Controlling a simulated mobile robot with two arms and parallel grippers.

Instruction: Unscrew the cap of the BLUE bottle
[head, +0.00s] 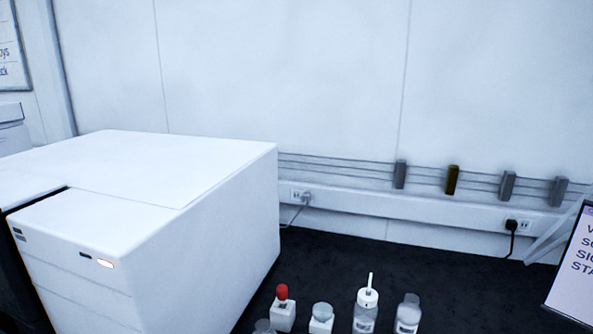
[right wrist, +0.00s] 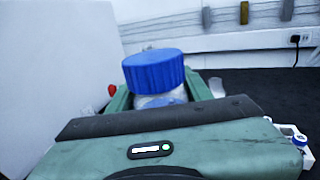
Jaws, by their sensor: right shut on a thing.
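The bottle with a ribbed blue cap (right wrist: 154,70) stands out in the right wrist view. Its clear body (right wrist: 158,98) shows just under the cap, and the cap sits on it. My right gripper (right wrist: 160,102) is shut on the bottle below the cap, with a green finger on each side. The lower part of the bottle is hidden behind the gripper's body. Neither this bottle nor my right gripper shows in the head view. My left gripper is in neither view.
A large white instrument (head: 190,210) fills the left of the dark bench (head: 330,258). A red-capped bottle (head: 282,310), a wash bottle with a spout (head: 367,310) and other small bottles stand at the front. A sign (head: 575,270) stands at the right. The bench behind the bottles is clear.

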